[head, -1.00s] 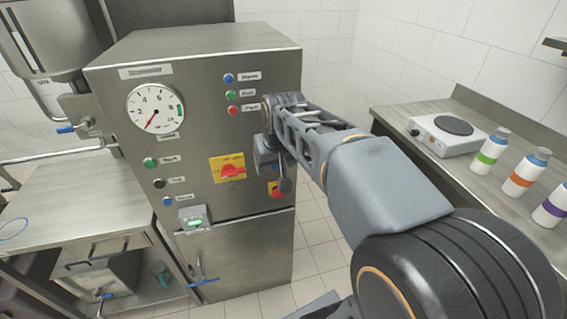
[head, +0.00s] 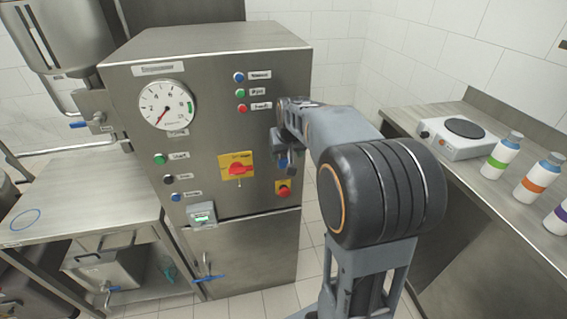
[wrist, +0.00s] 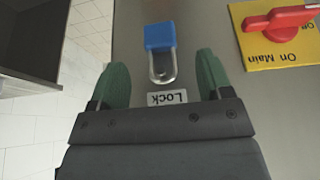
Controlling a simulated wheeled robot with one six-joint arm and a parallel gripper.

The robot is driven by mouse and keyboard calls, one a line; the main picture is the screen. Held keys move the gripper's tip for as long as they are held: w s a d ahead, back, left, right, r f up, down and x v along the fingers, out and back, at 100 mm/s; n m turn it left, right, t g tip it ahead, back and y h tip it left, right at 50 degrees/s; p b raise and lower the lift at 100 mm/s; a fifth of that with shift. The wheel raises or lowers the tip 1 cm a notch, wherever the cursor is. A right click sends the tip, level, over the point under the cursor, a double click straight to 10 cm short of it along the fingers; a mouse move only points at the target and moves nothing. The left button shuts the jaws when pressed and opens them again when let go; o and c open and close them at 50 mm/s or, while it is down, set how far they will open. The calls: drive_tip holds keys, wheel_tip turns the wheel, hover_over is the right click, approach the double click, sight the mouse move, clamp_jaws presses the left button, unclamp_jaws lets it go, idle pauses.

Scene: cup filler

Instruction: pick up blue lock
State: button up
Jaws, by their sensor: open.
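The blue lock (wrist: 160,37) shows in the wrist view, a blue body with a clear metal shackle, against the steel cabinet face. The shackle end points toward a "Lock" label (wrist: 167,98). My gripper (wrist: 160,75) is open, with its two green fingers apart on either side of the label and the shackle's lower end. The lock's body lies beyond the fingertips, and nothing is between the fingers in their grip. In the head view my gripper (head: 287,160) is at the cabinet's right side, partly hidden by my arm. The lock cannot be made out clearly there.
A yellow plate with a red main switch (head: 238,169) is on the cabinet front (head: 215,115), close to my gripper. A second red knob (head: 283,188) is below it. A counter at right holds a hot plate (head: 457,137) and several bottles. Tiled floor lies between.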

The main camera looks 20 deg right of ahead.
sight(285, 160)
drive_tip(key=x, duration=0.5)
drive_tip(key=shift+p, duration=0.3)
drive_tip(key=shift+r, duration=0.1)
drive_tip(key=c, duration=1.1)
